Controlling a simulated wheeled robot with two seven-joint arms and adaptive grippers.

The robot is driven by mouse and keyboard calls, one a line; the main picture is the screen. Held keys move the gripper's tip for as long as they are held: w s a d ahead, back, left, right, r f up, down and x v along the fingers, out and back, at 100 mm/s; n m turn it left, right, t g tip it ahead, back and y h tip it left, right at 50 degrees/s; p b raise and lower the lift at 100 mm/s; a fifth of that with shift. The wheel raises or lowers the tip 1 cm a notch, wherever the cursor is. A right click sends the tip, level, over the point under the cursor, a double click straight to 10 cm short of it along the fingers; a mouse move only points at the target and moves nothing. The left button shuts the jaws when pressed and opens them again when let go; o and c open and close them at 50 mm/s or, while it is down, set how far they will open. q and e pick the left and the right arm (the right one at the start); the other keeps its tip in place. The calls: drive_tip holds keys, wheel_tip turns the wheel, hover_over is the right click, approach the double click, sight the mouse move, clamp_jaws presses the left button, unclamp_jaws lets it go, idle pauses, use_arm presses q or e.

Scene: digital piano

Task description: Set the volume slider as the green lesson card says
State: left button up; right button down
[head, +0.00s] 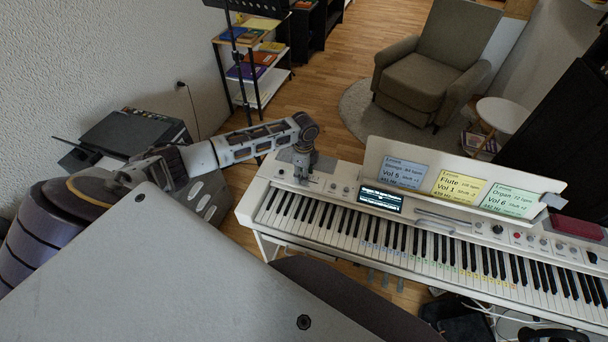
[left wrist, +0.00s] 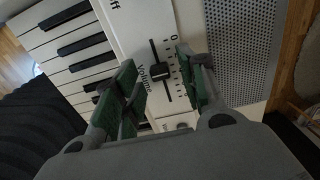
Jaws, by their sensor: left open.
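The digital piano (head: 430,238) stands at the right with three cards on its music rest. The green lesson card (head: 511,200) is the rightmost and reads Organ, Vol 6. My left gripper (head: 303,175) is over the left end of the piano's panel, pointing down. In the left wrist view the volume slider's black knob (left wrist: 160,70) sits partway along its slot, beside a printed scale with 0 at the top end. The open fingers of my left gripper (left wrist: 157,68) are on either side of the knob with gaps; I cannot tell their exact height above the panel. My right gripper is not in view.
A blue card (head: 404,170) and a yellow card (head: 457,188) stand left of the green one. The lit display (head: 380,199) is right of my left gripper. A perforated speaker grille (left wrist: 240,50) and the keys (left wrist: 70,45) flank the slider in the left wrist view.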

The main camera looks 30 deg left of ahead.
use_arm(q)
drive_tip(key=shift+f, duration=0.4)
clamp_jaws()
